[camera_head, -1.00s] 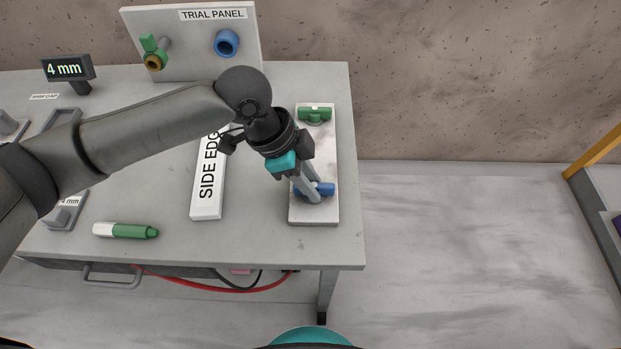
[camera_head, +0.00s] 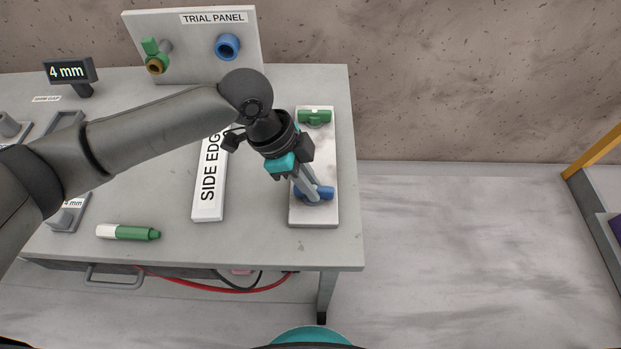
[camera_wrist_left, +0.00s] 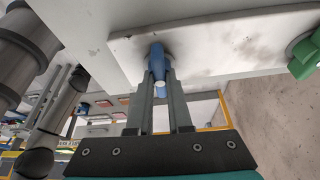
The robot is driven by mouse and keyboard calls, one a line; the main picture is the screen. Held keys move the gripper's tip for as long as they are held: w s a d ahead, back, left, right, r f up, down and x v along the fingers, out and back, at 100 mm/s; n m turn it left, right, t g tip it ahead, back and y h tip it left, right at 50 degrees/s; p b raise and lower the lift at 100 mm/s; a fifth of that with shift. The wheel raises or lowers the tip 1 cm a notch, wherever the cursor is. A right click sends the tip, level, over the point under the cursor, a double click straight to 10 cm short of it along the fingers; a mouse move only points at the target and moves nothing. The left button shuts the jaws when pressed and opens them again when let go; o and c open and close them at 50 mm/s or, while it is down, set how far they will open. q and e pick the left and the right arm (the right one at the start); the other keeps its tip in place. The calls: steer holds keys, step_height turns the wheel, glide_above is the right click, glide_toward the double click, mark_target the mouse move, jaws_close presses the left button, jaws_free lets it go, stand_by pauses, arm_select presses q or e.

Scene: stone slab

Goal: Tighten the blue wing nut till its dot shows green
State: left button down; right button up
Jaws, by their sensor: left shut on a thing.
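The blue wing nut (camera_head: 326,193) sits near the front end of a pale stone slab (camera_head: 313,219) on the workbench. My left gripper (camera_head: 312,197) comes down from above and is shut on the blue wing nut. In the left wrist view the blue wing nut (camera_wrist_left: 156,60) stands between the two grey fingertips (camera_wrist_left: 159,80), with a small whitish round end facing the camera. I cannot make out a coloured dot; the fingers cover part of the nut. A green wing nut (camera_head: 314,116) sits at the slab's far end. My right gripper is not in view.
A white "SIDE EDGE" block (camera_head: 209,203) lies left of the slab, and a green marker (camera_head: 129,232) lies front left. The trial panel (camera_head: 196,52) and a "4 mm" display (camera_head: 70,71) stand behind. Right of the bench is open floor.

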arm_select(q)
steer(key=shift+r+m+g+p, duration=0.15)
steer(key=shift+m+g+p, duration=0.15)
steer(key=shift+m+p, duration=0.35)
steer(key=shift+w+m+g+p, duration=0.1)
steer(key=shift+m+g+p, duration=0.25)
steer(key=shift+m, duration=0.5)
steer(key=shift+w+m+g, duration=0.1)
steer(key=shift+m+g, duration=0.25)
steer(key=shift+m, duration=0.75)
steer(key=shift+d+m+g+y, duration=0.1)
steer(key=shift+m+g+y, duration=0.3)
steer(key=shift+m, duration=0.6)
steer(key=c, duration=0.8)
jaws_free()
steer(key=shift+c, duration=0.2)
